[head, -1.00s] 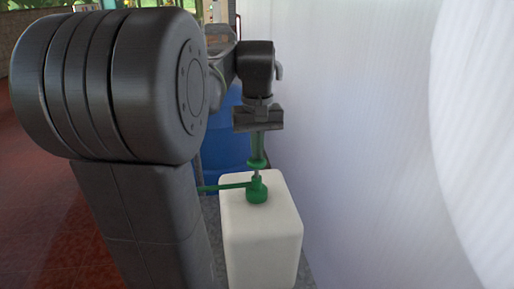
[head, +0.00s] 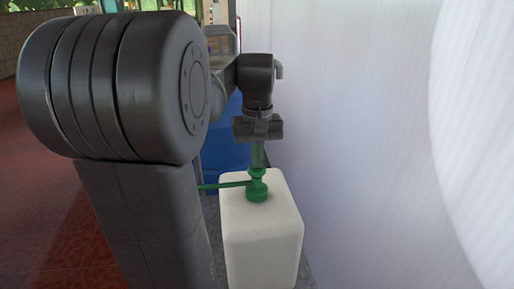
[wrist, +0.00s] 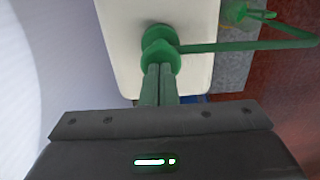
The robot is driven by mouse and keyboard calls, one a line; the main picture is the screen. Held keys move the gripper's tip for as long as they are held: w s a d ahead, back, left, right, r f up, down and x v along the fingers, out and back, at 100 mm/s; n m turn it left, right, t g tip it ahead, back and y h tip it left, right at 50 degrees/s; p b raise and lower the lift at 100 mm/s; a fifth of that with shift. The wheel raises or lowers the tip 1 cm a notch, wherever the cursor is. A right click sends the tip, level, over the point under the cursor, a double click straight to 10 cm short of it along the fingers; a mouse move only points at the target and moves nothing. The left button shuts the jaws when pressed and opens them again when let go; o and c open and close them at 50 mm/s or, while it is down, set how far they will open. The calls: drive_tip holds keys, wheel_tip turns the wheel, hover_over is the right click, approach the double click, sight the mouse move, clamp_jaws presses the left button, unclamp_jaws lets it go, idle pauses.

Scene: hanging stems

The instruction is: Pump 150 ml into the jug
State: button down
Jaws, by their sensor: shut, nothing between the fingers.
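A white canister (head: 262,240) stands upright beside the pale wall, with a green pump (head: 257,192) on top. The pump's thin green spout (head: 222,186) runs left, behind my arm. My gripper (head: 257,166) is shut and empty, pointing down, its fingertips against the top of the pump head. The head sits low, close on the collar. In the wrist view the shut fingers (wrist: 158,72) meet the pump head (wrist: 160,56), and the spout (wrist: 250,46) runs right, then bends back towards a small green piece (wrist: 236,11) at the top edge. I cannot make out the jug.
A blue barrel (head: 222,150) stands behind the canister. The pale curved wall (head: 360,140) is close on the right. A grey slab (wrist: 238,70) lies beneath the canister, with reddish floor (head: 40,200) on the left.

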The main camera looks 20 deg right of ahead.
drive_tip(key=shift+r+p, duration=0.35)
drive_tip(key=shift+p, duration=0.25)
wheel_tip(320, 180, up, 13)
drive_tip(key=p, duration=0.2)
drive_tip(key=shift+r+p, duration=0.15)
drive_tip(key=shift+p, duration=0.15)
drive_tip(key=shift+w+d, duration=0.1)
idle(0.7)
wheel_tip(320, 180, down, 7)
drive_tip(key=shift+f+b, duration=0.15)
drive_tip(key=shift+b, duration=1.1)
drive_tip(key=shift+b, duration=0.45)
wheel_tip(320, 180, up, 9)
drive_tip(key=p, duration=0.1)
